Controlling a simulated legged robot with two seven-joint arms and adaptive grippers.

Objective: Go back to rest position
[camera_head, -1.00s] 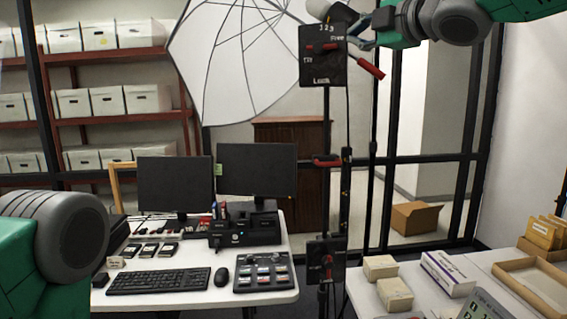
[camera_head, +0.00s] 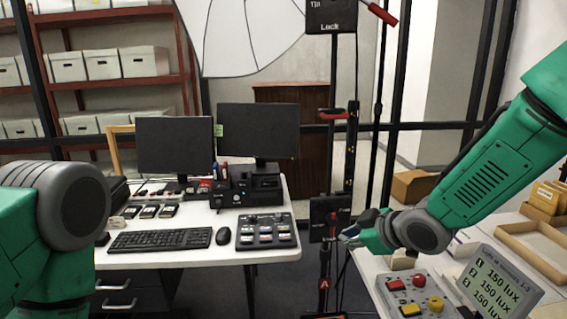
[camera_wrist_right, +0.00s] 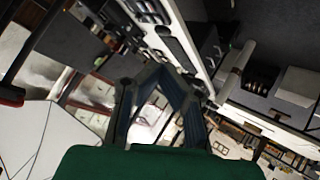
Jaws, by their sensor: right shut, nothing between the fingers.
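My right arm comes in from the right in the head view. Its gripper (camera_head: 350,236) points left, just right of the black stand's lower switch box, and looks small and partly hidden by its own wrist. In the right wrist view the two dark fingers (camera_wrist_right: 160,72) lean together at their tips, with nothing held. Only a green and grey part of my left arm shows at the left edge of the head view; its gripper is out of view.
The black stand (camera_head: 352,150) carries a "Lock" panel (camera_head: 331,15) with a red handle. A white desk (camera_head: 190,258) with monitors and a keyboard stands left. A button box (camera_head: 418,292) and a lux display (camera_head: 499,285) sit on the right table, below my right arm.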

